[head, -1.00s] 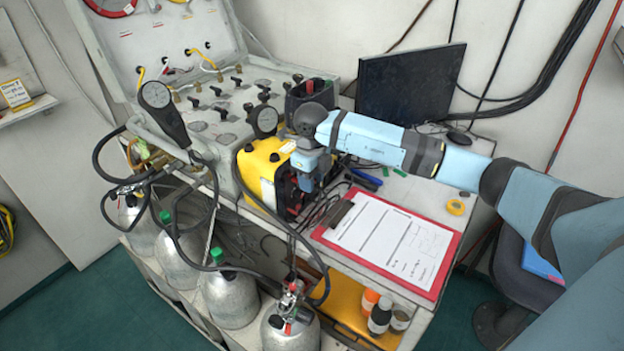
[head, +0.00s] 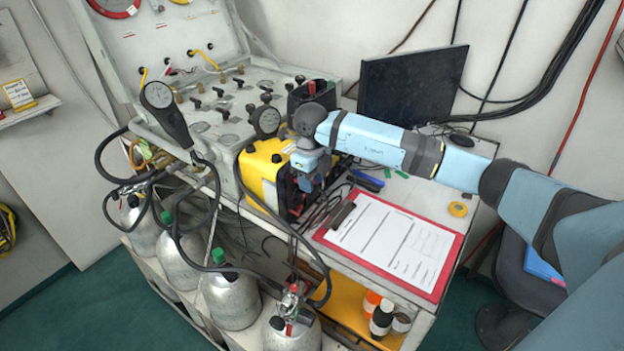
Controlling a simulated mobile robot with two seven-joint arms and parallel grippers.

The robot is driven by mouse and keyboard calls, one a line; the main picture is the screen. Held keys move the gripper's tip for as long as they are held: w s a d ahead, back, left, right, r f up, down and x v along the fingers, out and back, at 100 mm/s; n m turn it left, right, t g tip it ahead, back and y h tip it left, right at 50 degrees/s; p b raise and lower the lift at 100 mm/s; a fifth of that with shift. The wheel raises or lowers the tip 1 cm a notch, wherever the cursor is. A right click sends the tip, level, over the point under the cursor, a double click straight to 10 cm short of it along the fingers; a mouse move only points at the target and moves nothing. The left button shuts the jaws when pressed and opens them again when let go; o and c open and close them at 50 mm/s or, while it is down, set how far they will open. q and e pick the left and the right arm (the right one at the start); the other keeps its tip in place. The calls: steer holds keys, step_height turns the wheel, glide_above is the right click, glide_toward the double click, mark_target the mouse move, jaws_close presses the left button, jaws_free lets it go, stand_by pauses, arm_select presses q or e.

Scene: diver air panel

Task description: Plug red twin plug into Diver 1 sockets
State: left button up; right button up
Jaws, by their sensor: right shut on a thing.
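A yellow and black box (head: 259,171) stands on the table beside the valve panel. Its front face is mostly hidden behind my right gripper, and I cannot make out the Diver 1 sockets. My right gripper (head: 309,184) points down close in front of that face. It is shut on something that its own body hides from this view. I cannot see the red twin plug. Dark cables (head: 322,208) lie on the table just below the gripper. Whether the gripper or its load touches the box cannot be told. My left gripper is not in view.
A red clipboard (head: 447,268) with paper lies right of the box. A dark monitor (head: 411,86) stands behind. The valve panel (head: 216,122) with gauges is at left. Several grey cylinders (head: 229,299) with black hoses stand in front. A yellow tape roll (head: 458,209) lies at right.

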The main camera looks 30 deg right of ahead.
steer(key=o, duration=1.2)
steer(key=shift+w, duration=0.1)
